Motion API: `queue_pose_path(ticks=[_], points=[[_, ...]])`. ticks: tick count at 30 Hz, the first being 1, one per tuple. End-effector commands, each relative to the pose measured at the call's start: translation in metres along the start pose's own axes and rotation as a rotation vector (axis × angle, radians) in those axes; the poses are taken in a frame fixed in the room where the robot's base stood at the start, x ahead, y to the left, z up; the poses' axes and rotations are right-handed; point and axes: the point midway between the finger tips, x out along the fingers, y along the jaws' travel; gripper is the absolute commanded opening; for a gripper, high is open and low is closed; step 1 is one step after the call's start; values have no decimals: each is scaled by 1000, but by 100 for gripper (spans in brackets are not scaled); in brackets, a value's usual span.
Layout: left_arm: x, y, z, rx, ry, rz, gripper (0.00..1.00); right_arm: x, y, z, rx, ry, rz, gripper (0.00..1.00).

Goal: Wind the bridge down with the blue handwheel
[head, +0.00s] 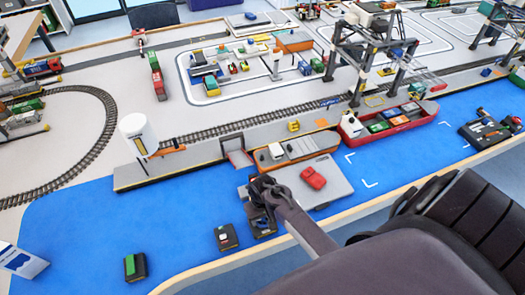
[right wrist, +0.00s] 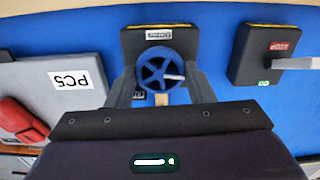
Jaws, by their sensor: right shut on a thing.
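The blue handwheel (right wrist: 153,66) sits on a black control box (right wrist: 160,38) in the right wrist view, with a small pale knob on its rim. My right gripper (head: 262,198) is shut on the handwheel, one finger on each side of it. In the head view the gripper hides most of the wheel, and the box (head: 262,228) shows just below it. A small tilted ramp panel (head: 238,158) in the quay gap, beside the orange ferry (head: 295,150), may be the bridge; its exact angle is hard to tell. My left gripper is not in view.
A black box with a white lever (head: 227,238) and one with a green top (head: 135,267) stand to the left. A red ship (head: 395,122) lies farther right.

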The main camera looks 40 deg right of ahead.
Motion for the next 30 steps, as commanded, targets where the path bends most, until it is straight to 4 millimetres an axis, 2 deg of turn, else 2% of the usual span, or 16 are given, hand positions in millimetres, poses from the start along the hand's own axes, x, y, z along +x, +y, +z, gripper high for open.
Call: queue_pose_path(ticks=[30], points=[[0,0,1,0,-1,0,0,-1,1,-2,-967,3,3,25]])
